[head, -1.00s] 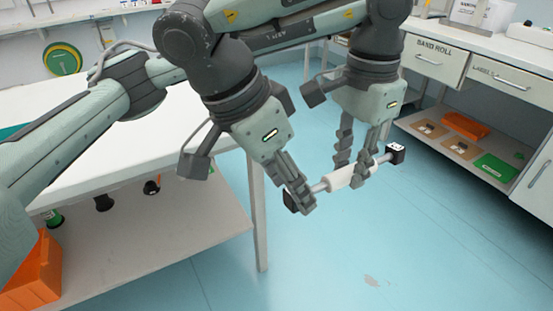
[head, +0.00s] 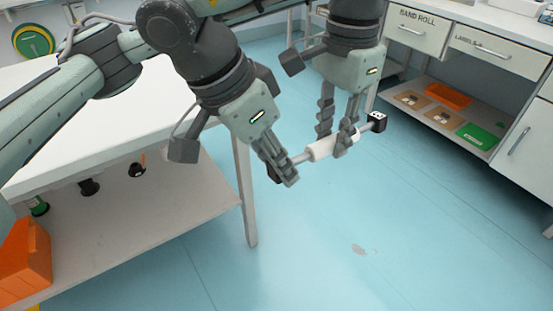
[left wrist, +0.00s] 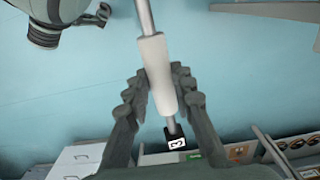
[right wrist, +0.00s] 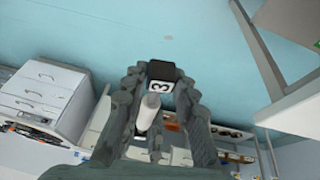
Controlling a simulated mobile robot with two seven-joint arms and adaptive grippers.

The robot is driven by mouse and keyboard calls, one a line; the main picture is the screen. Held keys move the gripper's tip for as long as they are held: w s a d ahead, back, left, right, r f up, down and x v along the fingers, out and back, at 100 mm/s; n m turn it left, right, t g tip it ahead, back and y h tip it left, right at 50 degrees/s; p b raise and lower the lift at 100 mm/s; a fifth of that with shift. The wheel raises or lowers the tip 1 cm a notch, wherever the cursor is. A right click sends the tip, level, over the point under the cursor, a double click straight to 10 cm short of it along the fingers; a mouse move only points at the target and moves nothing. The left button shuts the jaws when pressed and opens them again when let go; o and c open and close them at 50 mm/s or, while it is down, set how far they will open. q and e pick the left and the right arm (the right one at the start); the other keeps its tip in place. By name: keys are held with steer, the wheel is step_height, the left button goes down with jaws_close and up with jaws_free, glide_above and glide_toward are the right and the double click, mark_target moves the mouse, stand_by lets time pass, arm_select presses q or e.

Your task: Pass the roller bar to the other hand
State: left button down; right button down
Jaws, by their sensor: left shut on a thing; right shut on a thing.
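The roller bar has a white sleeve (head: 319,151), thin grey shafts and a black block (head: 377,122) at each end. My left gripper (head: 336,142), further right in the head view, is shut on the white sleeve. The left wrist view shows the sleeve (left wrist: 158,70) between its fingers. My right gripper (head: 284,178) is shut on the bar near its other end, where a black block is mostly hidden behind the fingers. In the right wrist view that numbered block (right wrist: 161,75) sits between the fingertips. The bar hangs in the air, slightly tilted.
A white table (head: 110,113) with a lower shelf (head: 150,225) stands at the left. An orange bin (head: 24,262) is on that shelf. A white drawer cabinet (head: 465,45) stands at the back right, with an orange tray and a green tray below. The blue floor between is clear.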

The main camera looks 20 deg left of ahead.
arm_select(q)
steer(key=c, duration=1.2)
jaws_free()
steer(key=shift+d, duration=0.1)
arm_select(e)
steer(key=shift+w+r, duration=0.1)
